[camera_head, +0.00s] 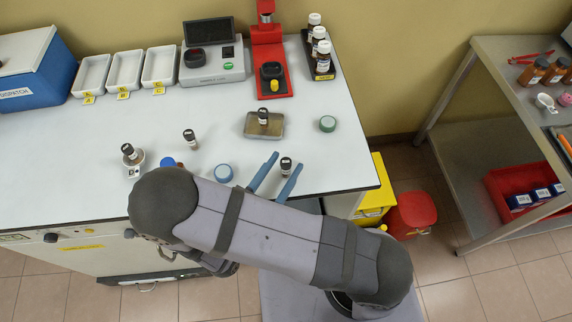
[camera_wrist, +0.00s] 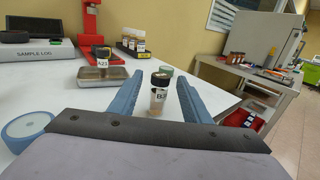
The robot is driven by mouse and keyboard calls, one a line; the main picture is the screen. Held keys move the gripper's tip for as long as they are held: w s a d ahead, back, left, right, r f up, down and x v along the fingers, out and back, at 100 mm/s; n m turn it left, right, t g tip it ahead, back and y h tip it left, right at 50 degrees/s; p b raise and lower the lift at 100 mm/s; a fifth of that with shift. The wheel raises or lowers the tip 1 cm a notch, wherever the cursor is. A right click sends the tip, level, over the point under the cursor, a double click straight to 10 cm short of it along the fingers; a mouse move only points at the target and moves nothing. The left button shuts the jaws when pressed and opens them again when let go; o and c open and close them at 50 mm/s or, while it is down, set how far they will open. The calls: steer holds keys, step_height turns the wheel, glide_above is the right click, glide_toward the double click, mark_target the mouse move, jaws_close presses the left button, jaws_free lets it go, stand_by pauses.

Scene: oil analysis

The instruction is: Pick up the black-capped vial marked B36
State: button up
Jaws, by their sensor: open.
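A small black-capped vial (camera_head: 286,165) stands upright on the white bench near its front right part. In the wrist view this vial (camera_wrist: 158,96) shows a white label on which "B3" can be read; the rest of the marking is turned out of sight. My gripper (camera_head: 288,160) is open, with one blue finger on each side of this vial. In the wrist view the vial stands between the fingers, with visible gaps, and neither finger clearly touches it.
A vial reading A23 (camera_wrist: 102,58) stands on a metal pan (camera_head: 249,131). Other black-capped vials (camera_head: 190,139) (camera_head: 129,151) stand left. A red stand (camera_head: 268,55) and bottle rack (camera_head: 331,70) are behind.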

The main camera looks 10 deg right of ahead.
mark_target(286, 161)
steer(key=shift+x, duration=0.8)
steer(key=shift+s, duration=0.1)
jaws_close()
steer(key=shift+r, duration=0.15)
steer(key=shift+r, duration=4.85)
